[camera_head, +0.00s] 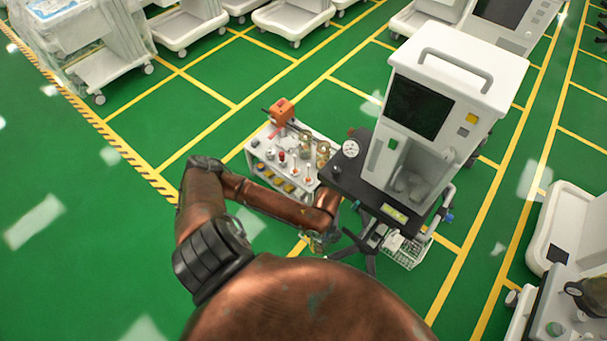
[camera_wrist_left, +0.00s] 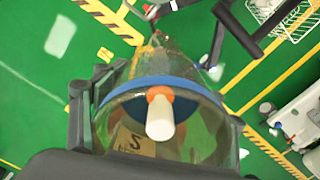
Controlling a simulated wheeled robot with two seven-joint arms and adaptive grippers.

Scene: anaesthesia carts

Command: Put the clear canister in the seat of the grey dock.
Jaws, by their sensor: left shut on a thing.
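The clear canister (camera_wrist_left: 185,133) fills the middle of the left wrist view. It has a blue band, an orange ring with a white spout, and a label marked S. My left gripper (camera_wrist_left: 160,98) is shut on it, with dark fingers on both sides. In the head view, the gripper (camera_head: 320,240) and canister show small and partly hidden below the wrist, in front of the black shelf (camera_head: 365,185). Grey shapes (camera_head: 408,187) stand in the white machine's lower recess. I cannot tell whether they are the grey dock. My right gripper is not in view.
The white machine (camera_head: 455,75) stands on the black shelf, with a round gauge (camera_head: 350,149) at its left. A small trolley with bottles (camera_head: 300,150) stands left of it. A wire basket (camera_head: 405,250) hangs below. Green floor is clear at left.

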